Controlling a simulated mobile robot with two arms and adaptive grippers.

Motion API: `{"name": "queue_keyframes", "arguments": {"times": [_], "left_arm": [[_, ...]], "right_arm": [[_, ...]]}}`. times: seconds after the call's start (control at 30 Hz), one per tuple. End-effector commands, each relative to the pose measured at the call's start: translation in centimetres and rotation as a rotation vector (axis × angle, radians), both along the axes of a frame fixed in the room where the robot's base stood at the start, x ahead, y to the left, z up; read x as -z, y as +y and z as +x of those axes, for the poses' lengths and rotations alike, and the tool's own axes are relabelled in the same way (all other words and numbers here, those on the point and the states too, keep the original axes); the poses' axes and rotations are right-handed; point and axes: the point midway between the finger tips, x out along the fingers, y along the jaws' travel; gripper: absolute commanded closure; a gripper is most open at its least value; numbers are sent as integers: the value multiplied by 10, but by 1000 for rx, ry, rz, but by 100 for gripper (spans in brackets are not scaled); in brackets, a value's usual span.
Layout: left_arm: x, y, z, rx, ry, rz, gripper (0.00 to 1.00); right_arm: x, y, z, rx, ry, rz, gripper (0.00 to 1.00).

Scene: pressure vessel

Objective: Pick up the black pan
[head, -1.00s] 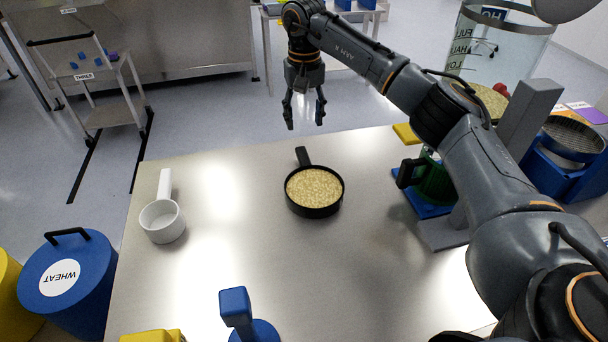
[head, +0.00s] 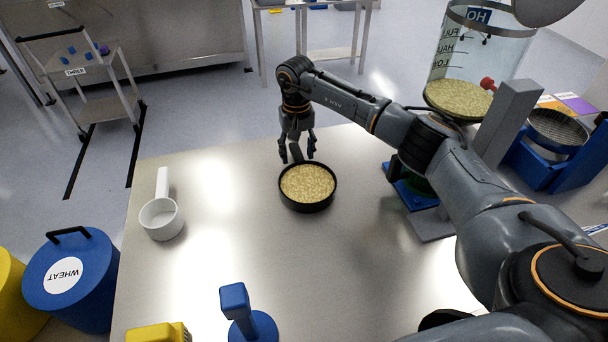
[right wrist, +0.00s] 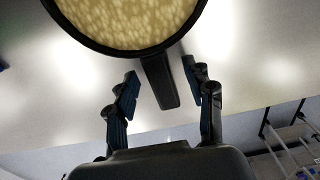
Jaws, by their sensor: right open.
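The black pan (head: 308,188) sits on the metal table, filled with pale tan grains. Its handle points away toward the far edge of the table. My right gripper (head: 298,156) is at the pan's handle end, fingers pointing down. In the right wrist view the pan (right wrist: 135,50) fills the top, and its black handle (right wrist: 160,82) reaches down between the two fingers of my right gripper (right wrist: 160,85). The fingers are open, with a gap on each side of the handle. My left gripper is not in view.
A white pan (head: 161,218) stands at the left of the table (head: 230,270). A blue post-handled object (head: 240,310) and a yellow block (head: 158,333) are at the near edge. A clear vessel with grains (head: 462,98) stands at the right. The table around the black pan is clear.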

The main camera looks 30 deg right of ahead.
Motion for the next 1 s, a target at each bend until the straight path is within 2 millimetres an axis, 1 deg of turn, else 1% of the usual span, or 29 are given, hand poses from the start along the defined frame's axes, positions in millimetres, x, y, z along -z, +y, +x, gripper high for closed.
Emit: {"name": "queue_keyframes", "arguments": {"times": [0.1, 0.13, 0.17, 0.2, 0.27, 0.3, 0.37, 0.4, 0.67, 0.77, 0.87, 1.0], "left_arm": [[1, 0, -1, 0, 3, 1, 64], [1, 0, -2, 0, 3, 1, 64], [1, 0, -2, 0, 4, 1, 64], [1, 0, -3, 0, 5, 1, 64], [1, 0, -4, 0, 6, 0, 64], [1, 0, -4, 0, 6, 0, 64], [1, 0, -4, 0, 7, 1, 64], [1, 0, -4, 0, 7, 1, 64], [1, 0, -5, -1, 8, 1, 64], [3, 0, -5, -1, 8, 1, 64], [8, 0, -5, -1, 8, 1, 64], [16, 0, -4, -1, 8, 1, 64]], "right_arm": [[0, 0, 0, 0, 0, 0, 47], [0, 0, 0, 0, 0, 0, 51], [0, 0, 0, 0, 0, 0, 57], [0, 0, 0, 0, 0, 0, 66], [0, 0, 0, 0, 1, 0, 78], [0, 0, 0, 0, 1, 0, 86], [0, 0, 0, 0, 1, 0, 98], [0, 0, 0, 0, 1, 0, 100], [-1, 0, 0, 1, 0, 0, 100], [-5, 0, 1, 0, -1, 1, 100], [-18, 0, 1, 1, -4, 1, 100], [-47, 0, 2, 0, -6, -1, 100]]}}
